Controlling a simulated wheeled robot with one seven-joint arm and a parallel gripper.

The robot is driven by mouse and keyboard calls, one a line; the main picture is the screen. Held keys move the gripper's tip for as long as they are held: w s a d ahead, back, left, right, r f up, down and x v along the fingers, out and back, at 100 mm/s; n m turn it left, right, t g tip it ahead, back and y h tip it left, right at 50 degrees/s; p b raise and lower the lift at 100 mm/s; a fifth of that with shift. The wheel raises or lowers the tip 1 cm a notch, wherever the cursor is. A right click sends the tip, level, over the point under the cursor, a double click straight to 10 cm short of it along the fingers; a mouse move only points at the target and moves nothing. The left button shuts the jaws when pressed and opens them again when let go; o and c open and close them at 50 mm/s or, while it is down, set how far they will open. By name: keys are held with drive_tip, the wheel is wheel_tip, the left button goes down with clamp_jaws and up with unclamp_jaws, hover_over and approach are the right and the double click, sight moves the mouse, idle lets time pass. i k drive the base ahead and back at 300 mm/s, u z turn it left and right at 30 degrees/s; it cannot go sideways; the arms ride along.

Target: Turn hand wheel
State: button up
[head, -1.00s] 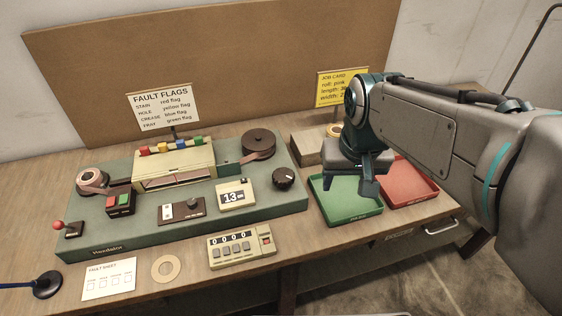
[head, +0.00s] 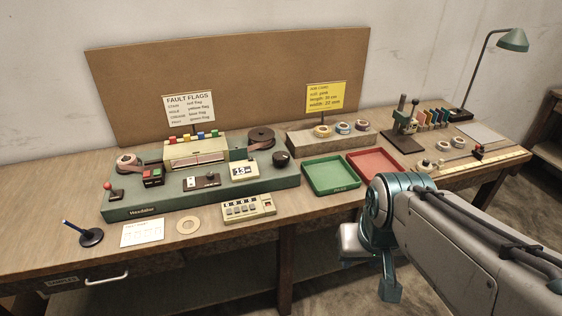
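The winding machine (head: 130,208) is a long green base on the bench, left of centre in the head view. A black round knob (head: 282,159) stands at its right end and looks like the hand wheel; no other wheel with a handle shows. A dark reel (head: 261,138) sits behind it, and a pink tape roll (head: 129,163) is at the left end. My gripper (head: 390,288) hangs in front of the bench, right of and well apart from the knob. Its fingers are partly hidden by my wrist, so I cannot tell its opening.
A green tray (head: 331,191) and a red tray (head: 398,166) lie between the machine and my arm. A counter box (head: 249,208) and a tape ring (head: 187,226) lie in front of the machine. A pressing stand (head: 404,140) and a lamp (head: 513,40) are further right.

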sight(280, 157)
drive_tip(key=z, duration=0.9)
drive_tip(key=i, duration=0.65)
drive_tip(key=u, duration=0.75)
drive_tip(key=i, duration=0.8)
drive_tip(key=u, duration=0.75)
